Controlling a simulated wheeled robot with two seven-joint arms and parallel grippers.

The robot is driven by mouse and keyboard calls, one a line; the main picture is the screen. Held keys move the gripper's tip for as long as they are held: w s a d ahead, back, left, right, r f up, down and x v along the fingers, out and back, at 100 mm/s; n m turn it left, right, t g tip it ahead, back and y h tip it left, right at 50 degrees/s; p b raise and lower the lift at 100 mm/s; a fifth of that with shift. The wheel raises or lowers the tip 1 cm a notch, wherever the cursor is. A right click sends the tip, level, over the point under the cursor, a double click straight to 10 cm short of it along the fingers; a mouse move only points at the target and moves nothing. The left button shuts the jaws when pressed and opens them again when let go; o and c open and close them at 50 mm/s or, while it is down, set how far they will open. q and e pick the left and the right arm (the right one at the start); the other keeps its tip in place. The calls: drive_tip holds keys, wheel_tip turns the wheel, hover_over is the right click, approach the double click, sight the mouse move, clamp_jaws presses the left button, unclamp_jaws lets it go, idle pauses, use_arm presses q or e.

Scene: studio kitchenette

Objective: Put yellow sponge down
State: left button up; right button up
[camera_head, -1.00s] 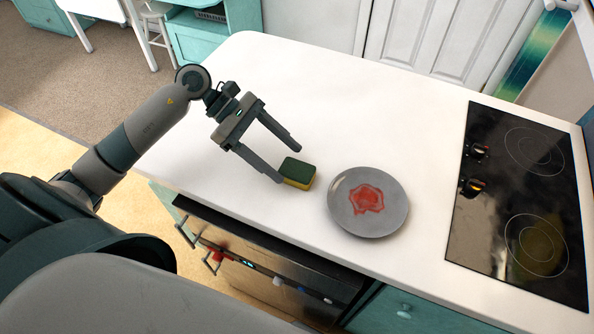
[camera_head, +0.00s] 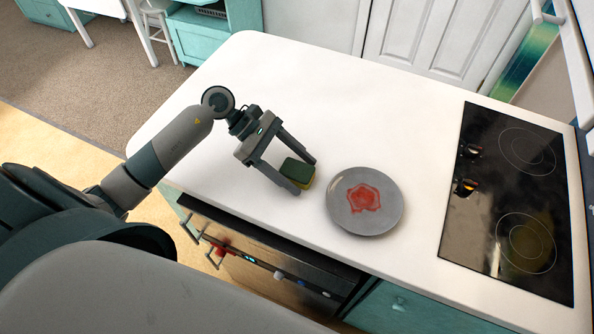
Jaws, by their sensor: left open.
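The sponge (camera_head: 298,171), dark green on top and yellow below, sits on the white countertop just left of the grey plate. My left gripper (camera_head: 305,176) is open, with its fingertips on either side of the sponge. The nearer finger hides part of the sponge's front side. I cannot tell whether either finger touches it. My right gripper is not in view.
The grey plate (camera_head: 392,214) with a red stain (camera_head: 364,198) lies right of the sponge. A black cooktop (camera_head: 512,200) is farther right. The white countertop (camera_head: 330,95) is clear behind the sponge. An oven (camera_head: 265,255) lies below the front edge.

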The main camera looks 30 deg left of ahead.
sight(300, 172)
use_arm(q)
drive_tip(key=c, duration=1.2)
drive_tip(key=shift+r, duration=0.1)
drive_tip(key=shift+r+b, duration=0.45)
drive_tip(key=r+b, duration=0.1)
drive_tip(key=d+r+b, duration=0.1)
drive_tip(key=r, duration=0.1)
drive_tip(key=shift+s+r, duration=0.1)
drive_tip(key=shift+r, duration=0.05)
drive_tip(key=s+d+r+b, duration=0.2)
drive_tip(key=d+r, duration=0.4)
drive_tip(key=d, duration=0.4)
drive_tip(key=shift+s+d+r+b, duration=0.15)
drive_tip(key=shift+d+r+b, duration=0.15)
drive_tip(key=shift+b, duration=0.35)
